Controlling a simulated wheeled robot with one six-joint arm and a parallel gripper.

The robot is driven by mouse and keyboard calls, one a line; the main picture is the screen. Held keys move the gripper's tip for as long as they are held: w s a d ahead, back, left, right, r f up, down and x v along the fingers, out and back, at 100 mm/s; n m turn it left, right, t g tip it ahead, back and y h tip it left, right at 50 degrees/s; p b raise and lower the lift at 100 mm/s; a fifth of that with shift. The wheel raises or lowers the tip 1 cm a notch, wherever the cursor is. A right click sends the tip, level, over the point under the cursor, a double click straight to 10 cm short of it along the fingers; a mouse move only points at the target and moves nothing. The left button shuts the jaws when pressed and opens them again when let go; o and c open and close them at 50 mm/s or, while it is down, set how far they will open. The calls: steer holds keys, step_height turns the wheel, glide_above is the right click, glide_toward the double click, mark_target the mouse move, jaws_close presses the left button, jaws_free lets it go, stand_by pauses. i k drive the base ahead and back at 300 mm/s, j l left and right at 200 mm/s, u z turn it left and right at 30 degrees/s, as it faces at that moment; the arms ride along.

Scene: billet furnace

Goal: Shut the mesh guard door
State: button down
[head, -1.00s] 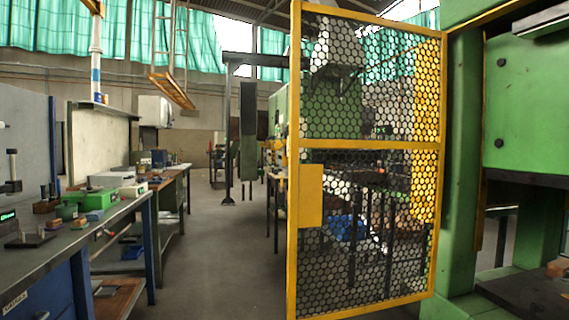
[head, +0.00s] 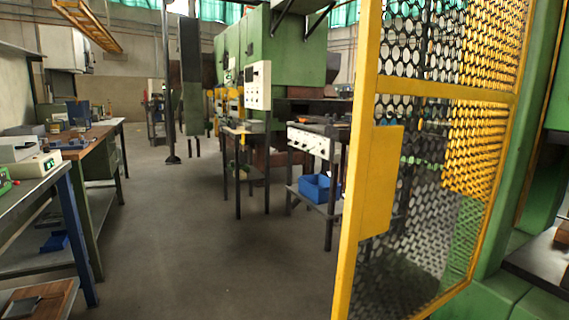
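The mesh guard door (head: 358,205) has a yellow frame with dark hexagonal mesh. It stands swung open on the right of the head view, its right edge against the green machine frame (head: 545,130). A yellow plate (head: 381,180) is fixed on the door's free left side. The door's top and lower left corner run out of the picture. My gripper is not in view.
A workbench (head: 50,205) with boxes and tools runs along the left. A concrete aisle (head: 200,235) is clear between it and the door. Behind the door stand a green machine (head: 290,50), a table and a blue bin (head: 319,188).

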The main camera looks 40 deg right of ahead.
mark_target(375, 158)
steer(key=i, duration=1.65)
steer(key=i+j+z, duration=0.2)
steer(key=i, duration=0.5)
steer(key=i+z, duration=0.15)
steer(key=i, duration=0.5)
steer(key=z, duration=1.8)
steer(key=l+z, duration=0.15)
steer(key=z, duration=0.25)
steer(key=l+z, duration=0.15)
steer(key=z, duration=0.25)
steer(key=i+l+z, duration=0.1)
steer(key=z, duration=0.3)
steer(key=i+l+z, duration=0.1)
steer(key=z, duration=0.3)
steer(key=k+l+z, duration=0.15)
steer(key=k+l, duration=0.05)
